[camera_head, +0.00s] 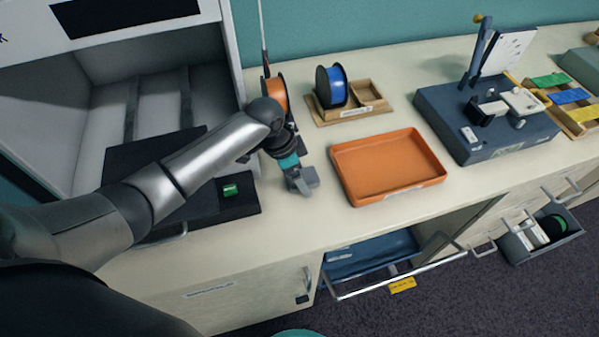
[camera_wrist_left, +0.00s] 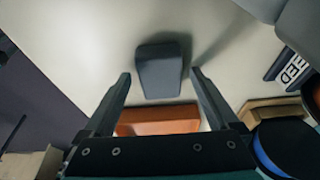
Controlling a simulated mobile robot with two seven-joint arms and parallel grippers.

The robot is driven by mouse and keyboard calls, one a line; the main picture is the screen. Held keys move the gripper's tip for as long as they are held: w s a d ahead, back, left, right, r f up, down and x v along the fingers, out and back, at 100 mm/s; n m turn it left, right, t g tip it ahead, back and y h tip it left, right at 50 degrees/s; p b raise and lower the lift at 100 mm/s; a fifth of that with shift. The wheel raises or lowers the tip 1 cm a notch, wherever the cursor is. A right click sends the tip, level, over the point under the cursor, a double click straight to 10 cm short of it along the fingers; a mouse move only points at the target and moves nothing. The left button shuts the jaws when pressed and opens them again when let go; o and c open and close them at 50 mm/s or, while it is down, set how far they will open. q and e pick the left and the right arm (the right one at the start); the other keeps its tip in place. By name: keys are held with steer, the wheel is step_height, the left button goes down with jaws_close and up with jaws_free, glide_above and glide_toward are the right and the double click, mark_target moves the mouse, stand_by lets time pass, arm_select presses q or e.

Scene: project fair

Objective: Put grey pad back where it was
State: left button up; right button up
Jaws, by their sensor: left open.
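The grey pad (camera_wrist_left: 160,72) is a small dark grey block with a tapered outline. In the left wrist view it shows between the two fingertips of my left gripper (camera_wrist_left: 160,76), with a gap on each side. In the head view the pad (camera_head: 311,176) is on the pale counter, left of the orange tray (camera_head: 347,188), partly hidden by my gripper. My left gripper (camera_head: 298,184) is open and points down at the pad. I cannot tell its exact height above the counter. My right gripper is not in view.
A blue spool (camera_head: 336,86) stands in a wooden holder behind the tray, with an orange spool (camera_head: 274,90) left of it. A dark fixture box (camera_head: 450,120) stands at right. A green block (camera_head: 230,190) lies on a black base. Open drawers (camera_head: 345,293) jut out in front.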

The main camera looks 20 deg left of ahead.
mark_target(290, 179)
arm_select(q)
steer(key=shift+p+v, duration=0.75)
steer(key=shift+v, duration=3.2)
steer(key=shift+d, duration=0.1)
